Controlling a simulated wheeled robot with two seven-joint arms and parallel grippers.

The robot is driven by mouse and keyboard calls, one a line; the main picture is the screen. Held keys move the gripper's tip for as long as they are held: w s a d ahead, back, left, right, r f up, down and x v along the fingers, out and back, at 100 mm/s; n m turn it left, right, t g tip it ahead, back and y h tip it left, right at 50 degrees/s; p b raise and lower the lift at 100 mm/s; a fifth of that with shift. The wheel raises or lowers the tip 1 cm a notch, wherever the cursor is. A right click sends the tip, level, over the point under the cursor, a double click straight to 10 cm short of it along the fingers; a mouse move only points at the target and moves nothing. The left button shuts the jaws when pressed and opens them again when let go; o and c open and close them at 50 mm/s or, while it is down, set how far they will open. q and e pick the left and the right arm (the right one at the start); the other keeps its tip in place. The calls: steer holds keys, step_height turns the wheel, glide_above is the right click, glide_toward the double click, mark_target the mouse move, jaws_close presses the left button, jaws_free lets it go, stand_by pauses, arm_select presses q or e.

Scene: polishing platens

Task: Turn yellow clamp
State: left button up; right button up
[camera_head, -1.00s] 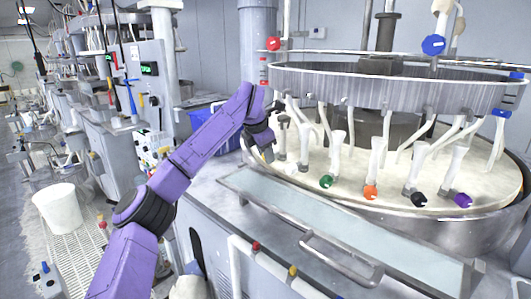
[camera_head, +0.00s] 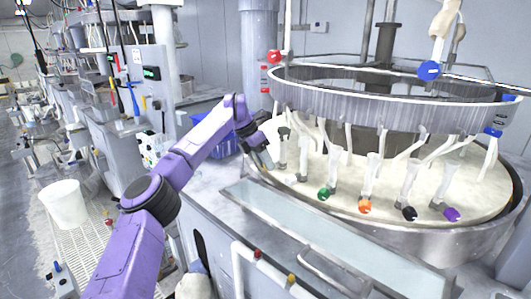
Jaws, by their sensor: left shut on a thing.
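My left arm reaches in from the lower left. Its gripper (camera_head: 262,158) is at the left edge of the round polishing platen (camera_head: 320,172), beside the leftmost white tubes. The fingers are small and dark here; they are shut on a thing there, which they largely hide. No yellow clamp shows clearly; its place in the row of coloured clamps fits the spot at my fingers. The green clamp (camera_head: 325,194), orange clamp (camera_head: 364,206), black clamp (camera_head: 409,214) and purple clamp (camera_head: 451,214) sit along the front rim. My right gripper is not in view.
A metal ring (camera_head: 400,112) with white tubes hangs above the platen. A glass-topped ledge (camera_head: 310,225) and a metal handle (camera_head: 335,270) are in front. A blue bin (camera_head: 222,143) stands behind my left forearm. A white bucket (camera_head: 63,204) stands at the left.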

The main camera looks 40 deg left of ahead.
arm_select(q)
steer(key=shift+a+r+h+p, duration=0.15)
steer(key=shift+h+p, duration=0.55)
steer(key=shift+p, duration=0.2)
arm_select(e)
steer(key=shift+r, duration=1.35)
arm_select(q)
steer(key=o, duration=1.1)
steer(key=shift+c, duration=0.2)
steer(key=v, duration=0.4)
steer(key=shift+w+a+r+p, duration=0.1)
steer(key=shift+a+r+p, duration=0.05)
steer(key=shift+r+p, duration=0.25)
steer(key=p+v, duration=0.3)
steer(key=v, duration=0.2)
steer(key=shift+a+r, duration=0.2)
steer(key=shift+a, duration=0.05)
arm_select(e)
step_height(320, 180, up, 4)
